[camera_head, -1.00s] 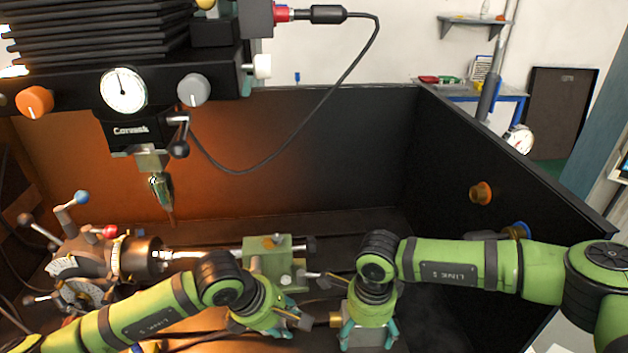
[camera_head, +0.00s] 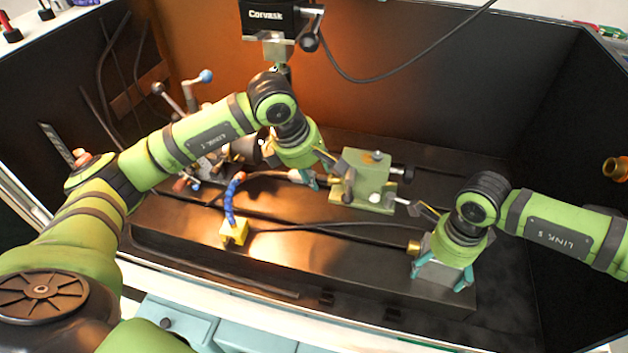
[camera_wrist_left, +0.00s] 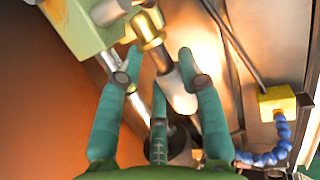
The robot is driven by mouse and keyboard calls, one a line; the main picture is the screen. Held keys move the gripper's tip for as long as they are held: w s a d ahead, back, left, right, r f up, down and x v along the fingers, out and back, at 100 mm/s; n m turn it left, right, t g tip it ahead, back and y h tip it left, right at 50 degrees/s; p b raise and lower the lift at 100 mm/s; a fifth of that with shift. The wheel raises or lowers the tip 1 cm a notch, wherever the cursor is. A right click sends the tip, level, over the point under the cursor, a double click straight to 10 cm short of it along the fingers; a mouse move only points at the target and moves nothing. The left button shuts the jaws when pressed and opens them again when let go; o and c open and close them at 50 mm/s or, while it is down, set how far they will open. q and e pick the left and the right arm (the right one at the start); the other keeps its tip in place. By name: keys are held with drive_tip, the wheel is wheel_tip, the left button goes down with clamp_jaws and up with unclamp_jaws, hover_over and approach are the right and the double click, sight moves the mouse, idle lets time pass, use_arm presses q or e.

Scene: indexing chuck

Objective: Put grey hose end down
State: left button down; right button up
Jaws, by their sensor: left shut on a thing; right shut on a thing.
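My left gripper (camera_head: 312,181) is beside the left side of the green tailstock block (camera_head: 366,178). In the left wrist view its teal fingers (camera_wrist_left: 160,80) are closed around a pale grey cylindrical end (camera_wrist_left: 178,95), with a brass fitting (camera_wrist_left: 150,30) just beyond it. This looks like the grey hose end; how it joins the fitting is partly hidden by the fingers. My right gripper (camera_head: 441,272) is shut on a grey block (camera_head: 437,268) with a brass fitting (camera_head: 413,247) at its left, low over the machine table.
A yellow base (camera_head: 234,233) with a blue segmented hose (camera_head: 229,203) stands on the table (camera_head: 200,240) left of centre. A black cable runs from it toward the grey block. The chuck with its levers (camera_head: 190,95) lies behind my left arm. The table's front is bare.

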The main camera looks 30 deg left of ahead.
use_arm(q)
drive_tip(key=w+a, duration=0.1)
drive_tip(key=a, duration=0.2)
use_arm(e)
drive_tip(key=shift+s+d+f, duration=0.15)
drive_tip(key=shift+s+f, duration=0.05)
drive_tip(key=shift+f, duration=0.05)
use_arm(q)
hover_over(308, 202)
drive_tip(key=shift+m, duration=0.4)
drive_tip(key=f, duration=0.5)
drive_tip(key=shift+s+a, duration=0.2)
drive_tip(key=shift+a, duration=0.05)
drive_tip(key=shift+f, duration=2.3)
drive_tip(key=shift+f, duration=0.1)
drive_tip(key=shift+f, duration=0.25)
drive_tip(key=shift+s+f, duration=0.25)
drive_tip(key=shift+f, duration=0.05)
use_arm(e)
drive_tip(key=shift+s+r, duration=0.15)
drive_tip(key=shift+s, duration=0.05)
use_arm(q)
drive_tip(key=c, duration=1.1)
unclamp_jaws()
drive_tip(key=shift+f, duration=0.1)
drive_tip(key=shift+d, duration=0.1)
use_arm(e)
drive_tip(key=shift+w, duration=0.15)
drive_tip(key=shift+w, duration=0.1)
